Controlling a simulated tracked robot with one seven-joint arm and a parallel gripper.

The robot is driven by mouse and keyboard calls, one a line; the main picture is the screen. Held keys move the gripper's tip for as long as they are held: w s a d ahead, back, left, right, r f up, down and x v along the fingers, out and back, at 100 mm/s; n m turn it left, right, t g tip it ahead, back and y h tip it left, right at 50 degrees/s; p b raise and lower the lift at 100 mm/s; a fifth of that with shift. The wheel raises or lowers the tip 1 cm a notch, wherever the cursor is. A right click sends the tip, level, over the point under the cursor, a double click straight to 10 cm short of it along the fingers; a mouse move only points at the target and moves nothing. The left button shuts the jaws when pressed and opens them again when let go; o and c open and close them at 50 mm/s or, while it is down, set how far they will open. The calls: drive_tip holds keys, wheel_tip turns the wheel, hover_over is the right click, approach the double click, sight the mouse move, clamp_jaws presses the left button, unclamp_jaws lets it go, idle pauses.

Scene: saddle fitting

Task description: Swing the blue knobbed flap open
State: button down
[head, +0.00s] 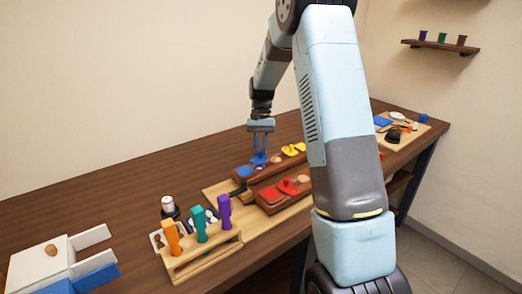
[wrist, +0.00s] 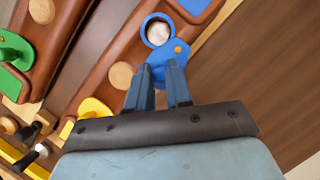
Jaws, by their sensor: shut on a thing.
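The blue knobbed flap (head: 259,159) lies on the rear brown wooden saddle piece. In the wrist view the blue flap (wrist: 180,53) shows an orange dot and sits beside a blue ring (wrist: 144,32) with a pale round thing inside, which is uncovered. My gripper (head: 260,143) reaches down from above onto the flap. In the wrist view the fingers of my gripper (wrist: 160,75) are closed on the flap's blue knob, which is mostly hidden between them.
Yellow (head: 290,149) and red (head: 288,187) flaps lie on the brown pieces nearby. A wooden rack (head: 205,257) with orange, teal and purple uprights stands in front. A white box (head: 38,268) stands at left. The table's back left is clear.

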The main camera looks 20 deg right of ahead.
drive_tip(key=shift+w+a+n+h, duration=0.15)
drive_tip(key=shift+w+n+h, duration=0.15)
drive_tip(key=shift+n, duration=0.6)
drive_tip(key=c, duration=1.1)
unclamp_jaws()
drive_tip(key=shift+o, duration=0.2)
drive_tip(key=a+v, duration=0.1)
drive_tip(key=v, duration=1.2)
drive_tip(key=shift+w+d+r, duration=0.25)
drive_tip(key=shift+w+d, duration=0.05)
drive_tip(key=shift+d, duration=0.1)
